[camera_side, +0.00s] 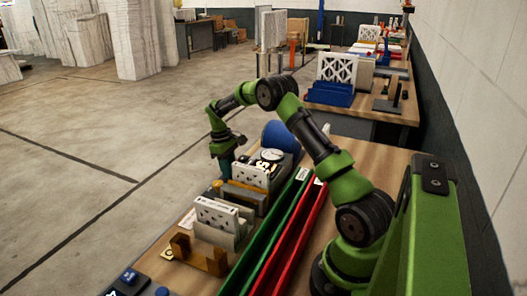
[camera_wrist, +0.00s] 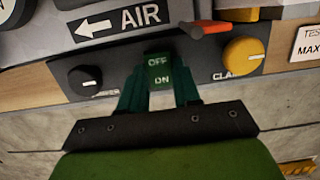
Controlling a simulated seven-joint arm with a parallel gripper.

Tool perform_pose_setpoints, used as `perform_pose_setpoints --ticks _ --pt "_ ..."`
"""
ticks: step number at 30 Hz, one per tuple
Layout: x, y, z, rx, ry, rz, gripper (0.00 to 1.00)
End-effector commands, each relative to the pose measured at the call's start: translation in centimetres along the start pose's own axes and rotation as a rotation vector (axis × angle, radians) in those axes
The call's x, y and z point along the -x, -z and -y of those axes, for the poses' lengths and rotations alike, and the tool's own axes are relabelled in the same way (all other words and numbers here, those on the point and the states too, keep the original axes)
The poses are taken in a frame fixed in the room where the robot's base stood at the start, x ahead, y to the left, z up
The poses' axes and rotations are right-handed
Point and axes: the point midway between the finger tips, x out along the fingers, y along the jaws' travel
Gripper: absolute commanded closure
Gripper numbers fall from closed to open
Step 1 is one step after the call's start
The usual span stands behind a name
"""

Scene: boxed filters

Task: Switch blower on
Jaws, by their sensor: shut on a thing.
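A small dark green switch (camera_wrist: 158,71) marked OFF above and ON below sits on a dark panel in the wrist view. My gripper (camera_wrist: 159,88) has its two green fingers at the sides of the switch, shut on it. I cannot tell which way the switch is set. A black knob (camera_wrist: 86,82) with a white mark is left of the fingers; its label is partly hidden and ends in "WER". In the side view my gripper (camera_side: 226,163) points down at the far left end of the bench equipment, and the switch is not visible there.
A yellow knob (camera_wrist: 242,53) and an orange-red lever (camera_wrist: 205,28) are close to the right of my fingers. An AIR arrow plate (camera_wrist: 120,20) is above. White filters (camera_side: 218,214), a green rail (camera_side: 268,228) and a red rail (camera_side: 298,240) crowd the bench in the side view.

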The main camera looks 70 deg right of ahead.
Motion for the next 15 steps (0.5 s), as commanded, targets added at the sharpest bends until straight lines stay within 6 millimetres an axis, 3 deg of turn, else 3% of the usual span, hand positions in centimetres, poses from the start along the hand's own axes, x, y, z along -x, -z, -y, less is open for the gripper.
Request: perform_pose_setpoints --ticks 12,13,15 --pt "0.1 0.1 -0.03 0.0 -0.003 0.027 0.99" --pt "0.1 0.1 -0.03 0.0 -0.003 0.027 0.64" --pt "0.09 0.1 -0.02 0.0 -0.002 0.027 0.53"
